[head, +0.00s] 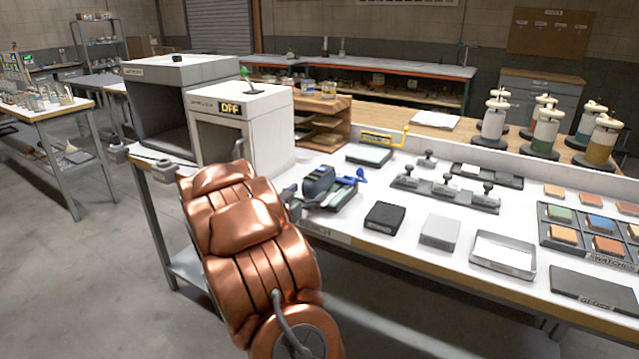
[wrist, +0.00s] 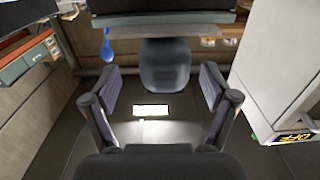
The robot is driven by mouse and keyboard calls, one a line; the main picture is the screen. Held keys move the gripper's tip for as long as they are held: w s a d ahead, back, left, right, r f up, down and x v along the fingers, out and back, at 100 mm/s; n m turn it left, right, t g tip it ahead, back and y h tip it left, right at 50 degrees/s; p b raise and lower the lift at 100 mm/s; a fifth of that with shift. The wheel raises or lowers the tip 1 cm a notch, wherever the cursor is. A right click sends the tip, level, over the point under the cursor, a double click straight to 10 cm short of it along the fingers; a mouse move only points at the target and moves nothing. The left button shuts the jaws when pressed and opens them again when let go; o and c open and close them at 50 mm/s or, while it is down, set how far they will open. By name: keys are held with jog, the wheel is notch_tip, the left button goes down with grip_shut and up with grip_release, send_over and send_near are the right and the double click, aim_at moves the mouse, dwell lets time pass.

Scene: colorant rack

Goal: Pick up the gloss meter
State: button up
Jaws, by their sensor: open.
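A dark blue-grey handheld device that looks like the gloss meter (head: 319,182) sits near the left end of the white bench in the head view. A rounded dark body that looks like the same device (wrist: 166,66) shows in the wrist view, ahead and between the spread fingers. My gripper (wrist: 160,84) is open, with nothing between its pads. In the head view my copper arm hides most of the gripper, and only a little grey metal shows beside the device.
A bright blue piece (head: 358,176) lies just right of the device. A white booth (head: 265,130) stands behind it to the left. A black box (head: 384,217), a grey box (head: 440,231) and a pad marked GLOSS (head: 597,290) are to the right. Bare bench separates them.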

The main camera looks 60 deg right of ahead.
aim_at(315, 181)
jog(key=d, duration=0.3)
jog(key=d+r+p, duration=0.1)
jog(key=shift+w+d, duration=0.25)
jog(key=shift+d, duration=0.1)
jog(key=shift+w+d+f, duration=0.1)
jog(key=shift+d+f, duration=0.05)
jog(key=shift+d, duration=0.25)
jog(key=c, duration=1.5)
grip_shut()
jog(key=shift+r, duration=0.2)
